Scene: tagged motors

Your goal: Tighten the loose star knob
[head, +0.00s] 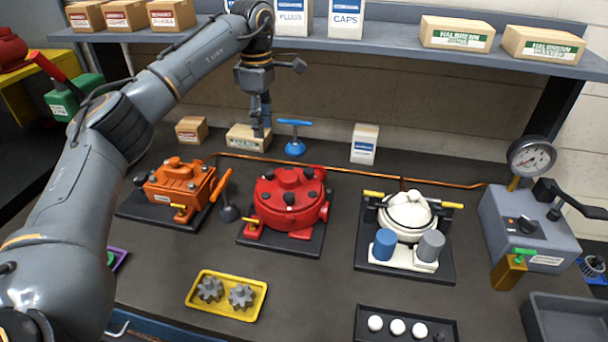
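A red round motor (272,210) on a dark base plate has several dark knobs on its top and rim. An orange motor (172,190) stands to its left, and a cream motor (405,225) with blue and grey cylinders to its right. I cannot tell which knob is the loose star knob. Two grey star-shaped pieces (241,296) lie in a yellow tray (192,301) at the front. My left gripper (262,134) points down behind the red motor, over or in front of a small carton. Its fingers look close together, too small to judge. My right gripper is not in view.
A blue T-handle tool (295,139) and an orange-handled tool (225,197) stand near the red motor. A grey gauge box (525,225) stands right. A copper pipe (340,168) runs behind the motors. A shelf (385,37) with cartons hangs above. The bench between the trays is clear.

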